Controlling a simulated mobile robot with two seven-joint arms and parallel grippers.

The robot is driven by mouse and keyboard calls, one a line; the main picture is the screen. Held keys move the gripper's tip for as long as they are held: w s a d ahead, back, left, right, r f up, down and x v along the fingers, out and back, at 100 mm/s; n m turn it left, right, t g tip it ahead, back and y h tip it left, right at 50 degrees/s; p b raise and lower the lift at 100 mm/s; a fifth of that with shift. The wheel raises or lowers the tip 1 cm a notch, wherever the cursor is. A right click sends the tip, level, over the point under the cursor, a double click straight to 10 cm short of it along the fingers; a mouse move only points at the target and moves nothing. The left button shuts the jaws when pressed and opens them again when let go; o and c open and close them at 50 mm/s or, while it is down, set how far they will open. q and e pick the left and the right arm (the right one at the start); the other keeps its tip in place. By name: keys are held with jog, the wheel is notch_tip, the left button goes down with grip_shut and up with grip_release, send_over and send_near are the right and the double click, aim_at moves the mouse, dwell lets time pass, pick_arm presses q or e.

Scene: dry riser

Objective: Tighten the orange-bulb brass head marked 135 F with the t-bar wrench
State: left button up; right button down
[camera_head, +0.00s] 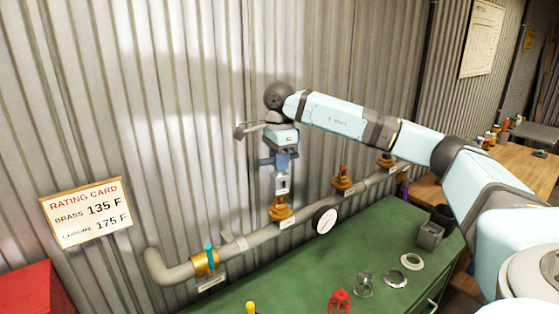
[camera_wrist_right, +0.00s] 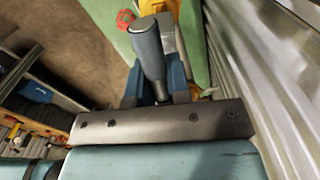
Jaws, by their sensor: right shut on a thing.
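Brass-coloured heads stand upright on the grey pipe (camera_head: 262,238): one at the near end (camera_head: 280,209), one in the middle (camera_head: 342,181) and one at the far end (camera_head: 387,160). Bulb colours and the small tags are too small to read. My right gripper (camera_head: 281,163) points down above the nearest head, shut on the t-bar wrench (camera_head: 282,184). The wrench's lower end is at the top of that head; I cannot tell whether it is seated. The right wrist view shows the wrench's grey handle (camera_wrist_right: 149,50) between the blue fingers. My left gripper is out of view.
A rating card (camera_head: 88,212) on the corrugated wall reads brass 135 F, chrome 175 F. A round gauge (camera_head: 325,220) and a teal-handled brass valve (camera_head: 205,262) sit by the pipe. The green bench (camera_head: 300,280) holds a red cage (camera_head: 340,301), rings and a grey block (camera_head: 430,236).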

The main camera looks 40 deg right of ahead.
aim_at(280, 175)
jog(key=shift+f+b, duration=1.25)
jog(key=shift+f, duration=1.1)
jog(key=m+p, duration=0.1)
jog(key=m, duration=0.1)
jog(key=shift+r+m, duration=0.1)
jog(key=shift+m, duration=0.3)
jog(key=m, duration=0.3)
jog(key=shift+m+p, duration=0.4)
jog(key=shift+m, duration=0.3)
jog(key=shift+n, duration=0.6)
jog(key=shift+r, duration=0.1)
